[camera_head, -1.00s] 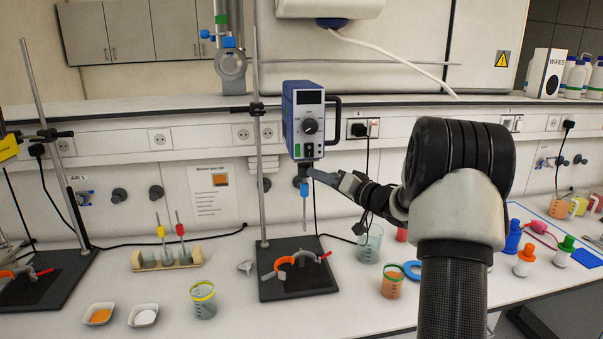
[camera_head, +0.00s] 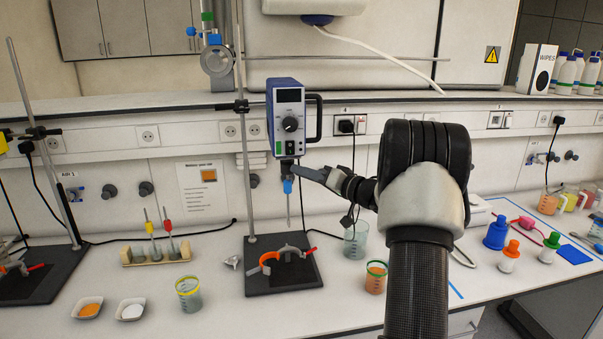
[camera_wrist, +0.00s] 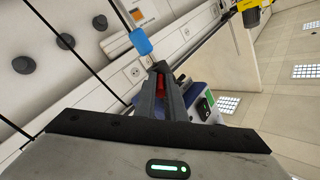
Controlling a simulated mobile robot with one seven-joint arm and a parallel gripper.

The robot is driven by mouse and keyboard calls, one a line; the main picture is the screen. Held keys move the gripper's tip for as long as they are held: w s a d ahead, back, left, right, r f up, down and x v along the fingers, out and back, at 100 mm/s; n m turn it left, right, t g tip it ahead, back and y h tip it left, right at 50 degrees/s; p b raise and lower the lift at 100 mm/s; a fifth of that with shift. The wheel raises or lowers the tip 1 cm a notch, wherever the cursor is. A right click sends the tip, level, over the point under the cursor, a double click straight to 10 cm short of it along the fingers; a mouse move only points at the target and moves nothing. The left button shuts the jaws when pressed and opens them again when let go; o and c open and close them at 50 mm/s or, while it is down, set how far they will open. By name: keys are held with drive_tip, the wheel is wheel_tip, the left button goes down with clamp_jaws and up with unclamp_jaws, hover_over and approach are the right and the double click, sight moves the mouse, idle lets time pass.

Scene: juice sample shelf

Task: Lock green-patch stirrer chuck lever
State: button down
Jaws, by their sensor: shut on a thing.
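The blue-and-white stirrer (camera_head: 290,120) hangs on a metal stand, with a green patch (camera_head: 279,148) low on its front. Below it a dark chuck (camera_head: 287,168) holds a shaft with a blue sleeve (camera_head: 288,186). My gripper (camera_head: 300,172) is at the chuck's right side. In the wrist view the fingers (camera_wrist: 160,72) are close together with a red part (camera_wrist: 155,88), apparently the chuck lever, between them. The blue sleeve (camera_wrist: 141,42) shows just beyond the tips. The fingers hide most of the lever, and I cannot tell its exact angle.
The stand's black base (camera_head: 285,280) carries an orange clamp (camera_head: 268,262). Beakers stand around it, including one with a yellow rim (camera_head: 189,294) and one with orange contents (camera_head: 375,277). A rack (camera_head: 155,252) is left. My arm blocks part of the bench at right.

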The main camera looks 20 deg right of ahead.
drive_tip(key=shift+r, duration=0.25)
drive_tip(key=c, duration=1.8)
unclamp_jaws()
drive_tip(key=shift+w+f, duration=0.1)
drive_tip(key=shift+c, duration=0.2)
drive_tip(key=shift+f, duration=0.1)
drive_tip(key=b+v, duration=0.2)
drive_tip(key=v, duration=1.5)
drive_tip(key=shift+d, duration=0.15)
